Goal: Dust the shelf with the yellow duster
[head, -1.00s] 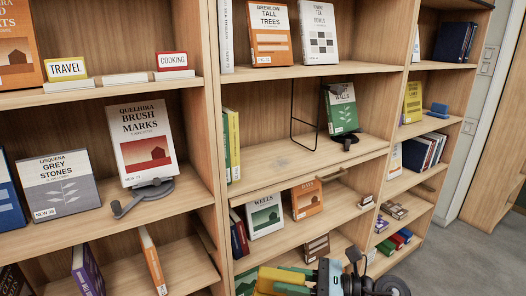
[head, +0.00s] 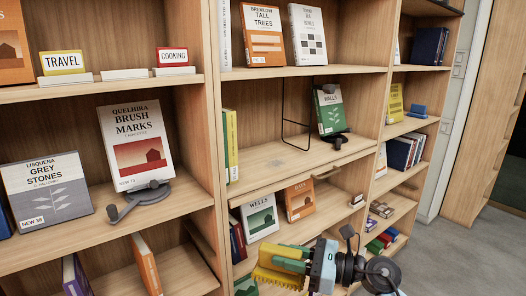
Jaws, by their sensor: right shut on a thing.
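The yellow duster (head: 272,276), with a fringed edge, shows at the bottom centre, in front of the lower shelves. My right gripper (head: 300,262) comes in from the lower right and is shut on it; green parts beside the duster partly cover it. The duster is apart from the middle shelf (head: 250,182), below its front edge. A faint grey patch (head: 276,163) lies on that shelf's bare board. My left gripper is not in view.
A black wire bookend (head: 296,137) and a green-and-white book (head: 330,110) on a dark stand occupy that shelf's right side; thin books (head: 231,145) stand at its left. Below are the Wells book (head: 260,218) and an orange book (head: 299,200). The shelf's middle is clear.

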